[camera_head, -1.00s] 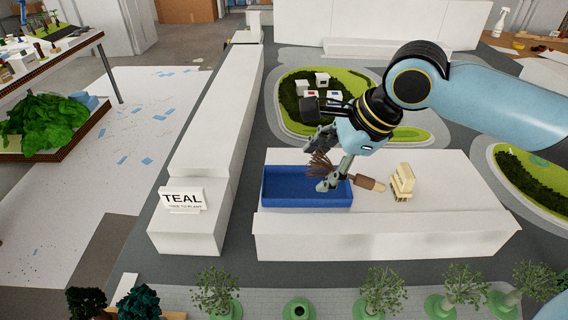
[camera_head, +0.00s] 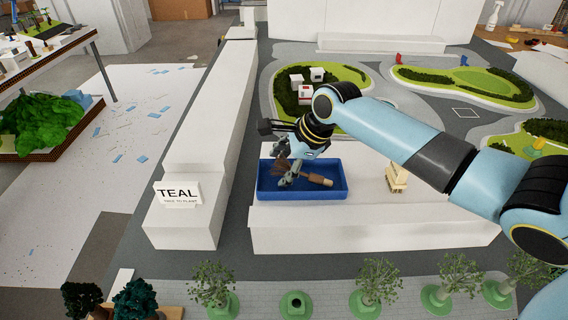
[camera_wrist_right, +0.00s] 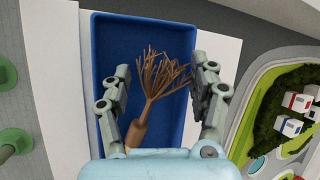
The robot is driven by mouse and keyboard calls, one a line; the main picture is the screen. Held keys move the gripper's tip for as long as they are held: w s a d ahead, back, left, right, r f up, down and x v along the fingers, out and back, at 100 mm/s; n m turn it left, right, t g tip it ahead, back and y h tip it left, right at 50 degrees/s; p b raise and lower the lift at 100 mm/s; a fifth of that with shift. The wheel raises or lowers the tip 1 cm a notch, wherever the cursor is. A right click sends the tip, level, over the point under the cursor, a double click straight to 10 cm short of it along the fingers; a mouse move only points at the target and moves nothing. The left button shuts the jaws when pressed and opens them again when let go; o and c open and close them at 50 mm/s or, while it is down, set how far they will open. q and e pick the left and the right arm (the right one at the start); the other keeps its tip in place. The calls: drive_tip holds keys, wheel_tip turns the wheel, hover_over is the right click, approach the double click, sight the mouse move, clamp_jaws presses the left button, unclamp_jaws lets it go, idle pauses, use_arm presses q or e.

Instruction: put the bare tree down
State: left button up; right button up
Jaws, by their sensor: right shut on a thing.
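The bare tree (camera_head: 318,180) has brown leafless branches and a thick brown trunk end. It lies tilted, nearly flat, over the blue tray (camera_head: 310,196), and I cannot tell whether it touches the tray floor. My right gripper (camera_head: 287,177) is shut on it, and its fingers hide part of the branches in the head view. In the right wrist view the tree (camera_wrist_right: 152,85) shows between the two fingers, inside the tray's outline (camera_wrist_right: 105,40). My left gripper is not in view.
The tray stands on a white block (camera_head: 370,238), left of a small cream object (camera_head: 397,178). A TEAL sign (camera_head: 178,193) stands on the long white block at left. Several small trees in green bases (camera_head: 376,285) line the front. Green islands (camera_head: 465,85) lie behind.

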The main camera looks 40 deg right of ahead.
drive_tip(key=o, duration=0.9)
drive_tip(key=shift+f, duration=0.1)
drive_tip(key=shift+o, duration=0.2)
drive_tip(key=v, duration=1.2)
drive_tip(key=shift+p, duration=0.45)
